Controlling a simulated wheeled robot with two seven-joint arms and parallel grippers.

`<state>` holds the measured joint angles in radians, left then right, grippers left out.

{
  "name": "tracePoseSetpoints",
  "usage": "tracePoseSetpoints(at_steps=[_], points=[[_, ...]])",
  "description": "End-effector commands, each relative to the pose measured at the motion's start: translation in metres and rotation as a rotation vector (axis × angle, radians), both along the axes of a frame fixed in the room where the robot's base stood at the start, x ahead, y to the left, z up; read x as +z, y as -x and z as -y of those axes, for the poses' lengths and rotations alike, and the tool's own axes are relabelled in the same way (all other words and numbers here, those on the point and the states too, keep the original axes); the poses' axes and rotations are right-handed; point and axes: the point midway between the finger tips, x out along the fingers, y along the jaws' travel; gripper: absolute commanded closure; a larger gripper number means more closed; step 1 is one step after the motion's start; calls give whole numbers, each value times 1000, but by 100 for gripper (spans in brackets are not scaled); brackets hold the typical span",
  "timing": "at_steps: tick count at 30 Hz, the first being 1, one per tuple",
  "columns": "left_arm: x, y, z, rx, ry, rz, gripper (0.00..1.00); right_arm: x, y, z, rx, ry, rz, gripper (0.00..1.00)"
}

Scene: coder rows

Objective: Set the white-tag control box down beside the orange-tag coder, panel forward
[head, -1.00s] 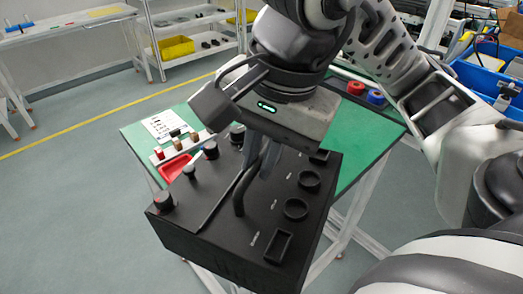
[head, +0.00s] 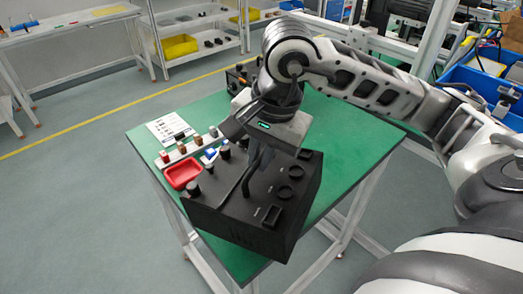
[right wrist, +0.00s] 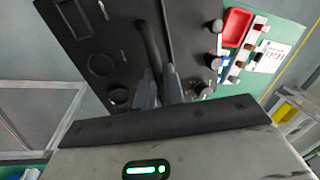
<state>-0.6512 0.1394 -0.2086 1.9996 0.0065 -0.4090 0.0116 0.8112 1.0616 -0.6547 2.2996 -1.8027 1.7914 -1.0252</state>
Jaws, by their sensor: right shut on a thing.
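The black control box (head: 235,212) hangs from my right gripper (head: 252,168), which is shut on its bar handle. Its top has round knobs on the left and round and square sockets on the right. It is over the near part of the green table (head: 345,150), overlapping its front-left edge in the head view. The handle (right wrist: 150,45) and gripper also show in the right wrist view. Another black unit with knobs (head: 238,80) stands at the table's far end, partly hidden by my arm. I cannot make out a white or orange tag. My left gripper is out of view.
A red tray (head: 182,173), a pale strip with several small knobs (head: 190,146) and a printed sheet (head: 168,127) lie along the table's left side. The table's right half is clear. Shelves with yellow bins (head: 180,46) stand behind.

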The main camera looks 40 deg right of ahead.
Motion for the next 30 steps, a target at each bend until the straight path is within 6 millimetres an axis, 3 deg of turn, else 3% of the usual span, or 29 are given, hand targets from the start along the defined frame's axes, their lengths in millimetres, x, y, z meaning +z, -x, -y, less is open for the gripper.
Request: tracePoseSetpoints(at_steps=[8,18,26,27,28,30], points=[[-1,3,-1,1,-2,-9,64,-10,-11,6,-3,-5,8,100],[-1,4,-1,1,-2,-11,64,-45,-16,9,-1,-4,9,100],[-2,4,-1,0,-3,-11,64,-50,-16,8,-2,-4,8,100],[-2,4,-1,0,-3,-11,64,-54,-14,8,-1,-2,-4,78],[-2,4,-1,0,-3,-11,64,-54,-14,8,-1,-2,-4,70],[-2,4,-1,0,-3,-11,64,-53,-14,8,-1,-3,-2,68]])
